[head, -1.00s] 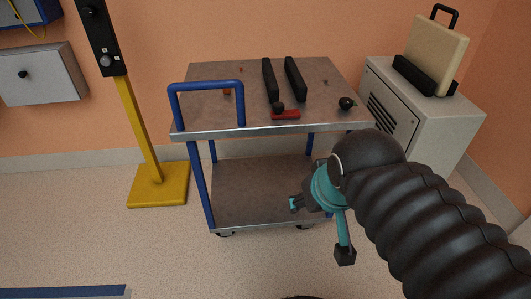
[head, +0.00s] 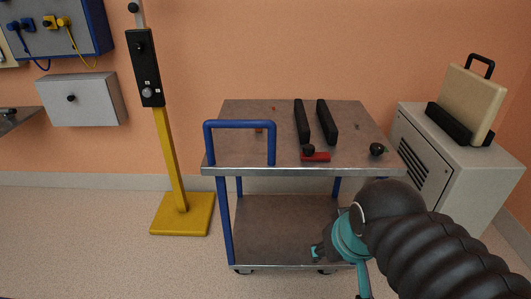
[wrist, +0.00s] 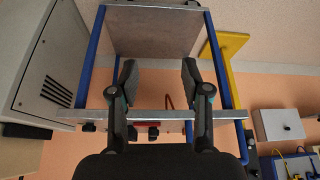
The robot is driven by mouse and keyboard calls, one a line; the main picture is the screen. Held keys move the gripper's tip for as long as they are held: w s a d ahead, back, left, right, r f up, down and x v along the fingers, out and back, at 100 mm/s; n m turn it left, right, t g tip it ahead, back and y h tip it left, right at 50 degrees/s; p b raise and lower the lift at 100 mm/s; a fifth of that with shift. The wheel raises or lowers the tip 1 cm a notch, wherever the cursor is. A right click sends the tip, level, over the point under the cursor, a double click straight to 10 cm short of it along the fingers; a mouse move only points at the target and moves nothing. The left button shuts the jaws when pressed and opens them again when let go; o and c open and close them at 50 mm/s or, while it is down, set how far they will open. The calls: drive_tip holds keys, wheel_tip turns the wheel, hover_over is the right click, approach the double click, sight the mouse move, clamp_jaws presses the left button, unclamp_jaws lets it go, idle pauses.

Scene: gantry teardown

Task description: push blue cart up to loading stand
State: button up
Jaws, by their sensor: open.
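The blue cart (head: 223,225) has blue posts, grey metal decks and a blue push handle (head: 240,124) on its left side. It stands near the orange wall; the wrist view shows it upside down (wrist: 160,30). My gripper (head: 338,264) is in front of the cart's right half, low by the lower deck. In the wrist view its two fingers (wrist: 158,70) are spread with nothing between them. I cannot tell from the head view whether it touches the cart. Nothing in view is clearly the loading stand.
A yellow-based post (head: 182,215) with a black control box stands left of the cart. A grey cabinet (head: 440,160) bearing a beige case (head: 470,100) is close on the right. Black bars (head: 327,122) and a red-handled item (head: 316,157) lie on the cart. Floor at left front is clear.

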drive_tip(key=w+a+r+n, duration=0.1)
drive_tip(key=w+a+r, duration=0.2)
drive_tip(key=w, duration=0.2)
drive_tip(key=w+a+r+n+g+p, duration=0.1)
drive_tip(key=w+a+r, duration=0.1)
drive_tip(key=w, duration=0.3)
drive_tip(key=w+a+r+n, duration=0.1)
drive_tip(key=w+a+r, duration=0.2)
drive_tip(key=w, duration=0.2)
wheel_tip(320, 180, up, 12)
drive_tip(key=r+n+g, duration=0.1)
drive_tip(key=n, duration=0.8)
hover_over(236, 121)
drive_tip(key=a, duration=0.2)
drive_tip(key=shift+w+d+f+p, duration=0.1)
drive_tip(key=shift+w+f+p, duration=0.05)
drive_tip(key=shift+f+p, duration=0.15)
wheel_tip(236, 121, up, 6)
drive_tip(key=s+d+n, duration=0.2)
drive_tip(key=s+n, duration=0.1)
drive_tip(key=n, duration=0.2)
drive_tip(key=shift+g, duration=0.4)
drive_tip(key=w+f+b, duration=0.1)
drive_tip(key=f, duration=0.3)
drive_tip(key=w+f+b, duration=0.1)
drive_tip(key=f, duration=0.4)
drive_tip(key=f+b, duration=0.1)
drive_tip(key=f, duration=0.3)
drive_tip(key=shift+w+f+b, duration=0.2)
drive_tip(key=shift+w+b, duration=0.2)
